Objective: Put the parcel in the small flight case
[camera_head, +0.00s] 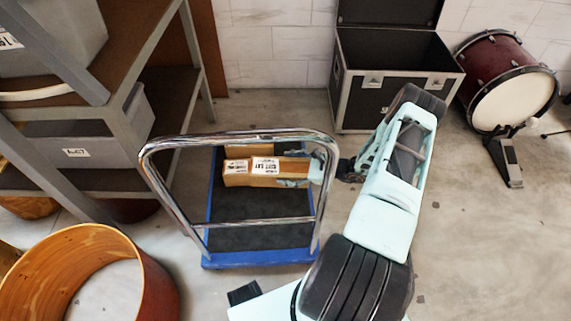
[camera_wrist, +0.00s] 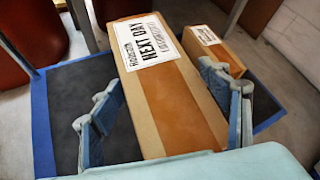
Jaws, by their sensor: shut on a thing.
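The parcel, a brown cardboard box with a white "NEXT DAY" label (camera_wrist: 165,95), lies on the cart's dark deck; its labelled end also shows in the head view (camera_head: 265,167). My gripper (camera_wrist: 155,110) is shut on it, with one blue-grey finger on each side. In the head view my gripper (camera_head: 303,177) reaches in from the right, behind the cart's handle. A black flight case (camera_head: 360,112) with silver edges stands against the back wall, lid raised and open at the top. My forearm hides part of its front right.
A smaller labelled box (camera_wrist: 213,48) lies close beside the parcel; my right finger is near it. The blue-edged cart (camera_head: 255,262) has a chrome handle (camera_head: 237,136). Shelving (camera_head: 135,60) stands left. A wooden drum shell (camera_head: 85,240) and bass drum (camera_head: 515,90) flank the floor.

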